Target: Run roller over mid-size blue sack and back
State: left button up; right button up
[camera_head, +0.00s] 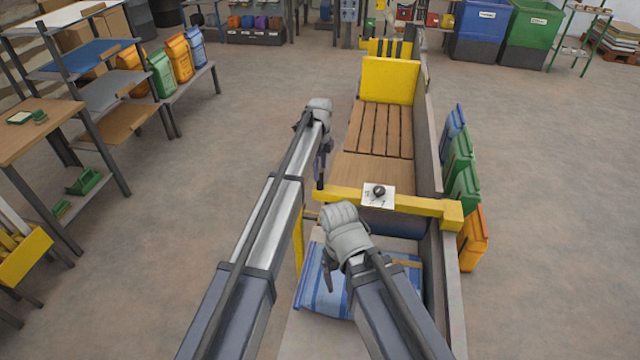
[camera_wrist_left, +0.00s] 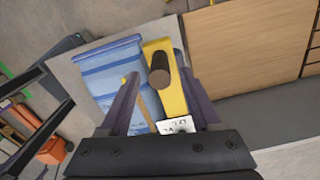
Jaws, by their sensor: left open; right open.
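A blue sack with pale stripes (camera_head: 316,290) lies flat on the bench, partly hidden by my right arm; it also shows in the left wrist view (camera_wrist_left: 108,72). A yellow crossbar (camera_head: 415,204) spans the bench just beyond it. A dark upright handle (camera_wrist_left: 160,71) stands at the crossbar's left end. I cannot make out a roller beneath the bar. My left gripper (camera_head: 321,168) is open and points down over that end, with the handle showing between its fingers in the left wrist view. My right gripper (camera_head: 328,272) is open and empty above the blue sack.
A white plate with a black knob (camera_head: 378,191) sits on the crossbar. Beyond are wooden slats (camera_head: 380,128) and a yellow upright panel (camera_head: 390,80). A grey side wall (camera_head: 432,150) runs along the bench's right, with green sacks (camera_head: 461,155) outside it.

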pick_arm(q)
notch_tip(320, 180, down, 5)
jog(key=b, duration=0.4)
jog(key=shift+f, duration=0.2)
jog(key=shift+r, duration=0.1)
grip_shut()
dwell(1.1)
